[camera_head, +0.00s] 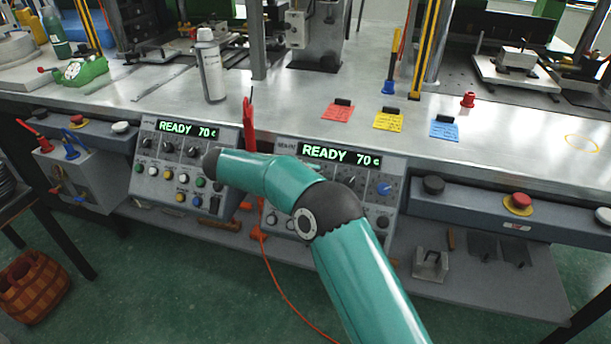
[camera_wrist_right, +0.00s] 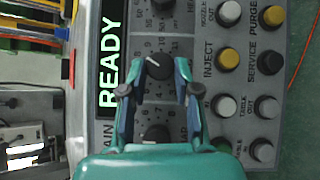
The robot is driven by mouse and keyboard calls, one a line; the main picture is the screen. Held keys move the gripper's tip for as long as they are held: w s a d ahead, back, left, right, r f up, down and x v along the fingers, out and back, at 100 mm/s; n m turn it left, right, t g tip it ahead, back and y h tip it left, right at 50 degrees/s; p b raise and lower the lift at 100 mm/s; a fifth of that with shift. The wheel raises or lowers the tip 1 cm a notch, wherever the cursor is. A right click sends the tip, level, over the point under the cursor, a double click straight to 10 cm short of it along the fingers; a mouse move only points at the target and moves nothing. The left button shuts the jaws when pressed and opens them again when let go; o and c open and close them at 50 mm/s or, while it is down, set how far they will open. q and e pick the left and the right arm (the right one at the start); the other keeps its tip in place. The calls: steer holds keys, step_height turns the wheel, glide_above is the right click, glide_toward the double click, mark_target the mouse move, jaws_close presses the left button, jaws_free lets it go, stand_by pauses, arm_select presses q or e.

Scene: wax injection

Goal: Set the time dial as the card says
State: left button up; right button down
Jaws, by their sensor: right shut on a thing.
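In the right wrist view a black dial (camera_wrist_right: 159,66) with a white pointer line sits below the READY display. The pointer points to the upper left of the picture. My right gripper (camera_wrist_right: 159,84) has its fingers on both sides of this dial, shut on it. Another dial (camera_wrist_right: 155,134) lies nearer the palm, partly covered. In the head view my teal arm hides the gripper and part of the right control panel (camera_head: 395,165). My left gripper is out of view.
A second control panel (camera_head: 150,185) is on the left, its display also reading READY 70. Several buttons, including one labelled INJECT (camera_wrist_right: 227,58), lie beside the dials. A red emergency button (camera_head: 520,201) is at the right. A white bottle (camera_head: 211,70) stands on the bench.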

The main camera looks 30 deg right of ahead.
steer(key=c, duration=0.8)
jaws_free()
steer(key=shift+s+d+f, duration=0.2)
steer(key=shift+c, duration=0.2)
steer(key=shift+a, duration=0.1)
steer(key=shift+w+a+r, duration=0.1)
steer(key=shift+r, duration=0.05)
steer(key=shift+a+r, duration=0.1)
steer(key=shift+a, duration=0.15)
steer(key=v, duration=1.1)
steer(key=shift+w, duration=0.15)
